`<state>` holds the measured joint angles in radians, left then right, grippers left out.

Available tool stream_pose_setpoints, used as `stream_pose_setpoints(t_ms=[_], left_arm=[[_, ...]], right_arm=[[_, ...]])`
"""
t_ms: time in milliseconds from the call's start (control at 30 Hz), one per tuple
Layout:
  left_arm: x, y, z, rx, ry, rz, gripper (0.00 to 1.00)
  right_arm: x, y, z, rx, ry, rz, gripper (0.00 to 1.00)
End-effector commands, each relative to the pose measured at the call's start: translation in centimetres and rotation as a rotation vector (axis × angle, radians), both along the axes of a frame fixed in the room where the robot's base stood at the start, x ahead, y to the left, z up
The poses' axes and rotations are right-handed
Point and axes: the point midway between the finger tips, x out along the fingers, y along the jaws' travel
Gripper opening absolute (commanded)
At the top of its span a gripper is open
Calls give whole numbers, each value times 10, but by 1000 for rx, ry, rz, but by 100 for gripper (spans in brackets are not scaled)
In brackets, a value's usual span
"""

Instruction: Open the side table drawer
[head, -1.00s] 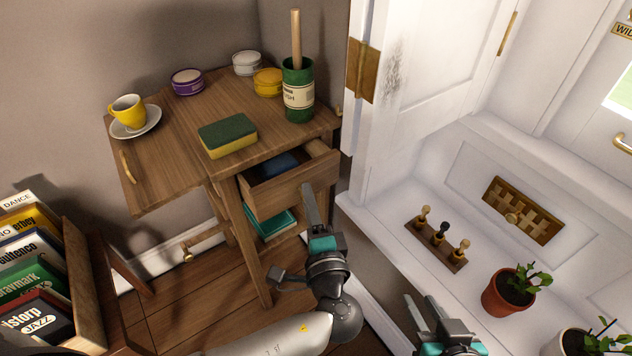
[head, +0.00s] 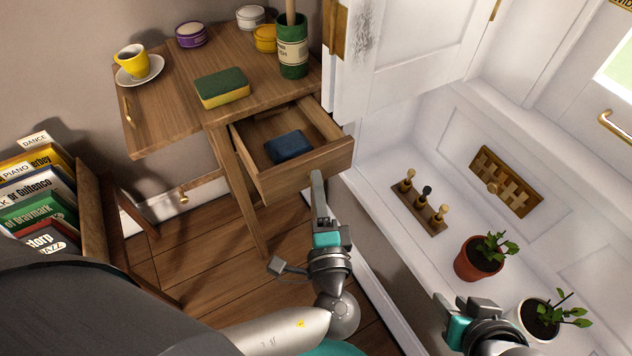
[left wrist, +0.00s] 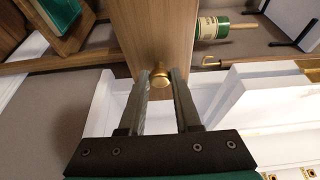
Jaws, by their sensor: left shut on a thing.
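The wooden side table (head: 165,90) stands against the wall. Its drawer (head: 303,172) is well out of the frame, showing a dark blue block (head: 290,147) inside. My left gripper (head: 317,188) is at the drawer's front face. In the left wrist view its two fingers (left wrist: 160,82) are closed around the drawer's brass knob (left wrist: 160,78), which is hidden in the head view. My right gripper (head: 456,306) is at the lower right, away from the table; its finger gap is unclear.
A cup on a saucer (head: 139,72), a sponge (head: 222,88), several tins and a green pot (head: 292,58) stand on the tabletop. A white door (head: 400,60) and ledge (head: 380,165) with potted plants (head: 480,258) lie to the right. Books (head: 40,205) stand at left.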

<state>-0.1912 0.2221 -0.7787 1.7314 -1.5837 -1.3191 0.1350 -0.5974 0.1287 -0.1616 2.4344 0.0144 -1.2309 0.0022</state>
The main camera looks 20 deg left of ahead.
Motion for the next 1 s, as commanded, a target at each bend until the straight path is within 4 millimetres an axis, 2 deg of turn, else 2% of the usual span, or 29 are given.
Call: stream_pose_setpoints(t_ms=[333,367,600,1000], left_arm=[[0,-2,-1,-1,2,-5,0],[0,-2,-1,-1,2,-5,35],[0,-1,0,0,1,-2,61],[4,1,0,0,0,-2,61]], right_arm=[[0,0,0,-1,0,-1,33],[0,0,0,-1,0,-1,33],[0,0,0,-1,-1,-1,33],[1,0,1,0,-5,-1,33]])
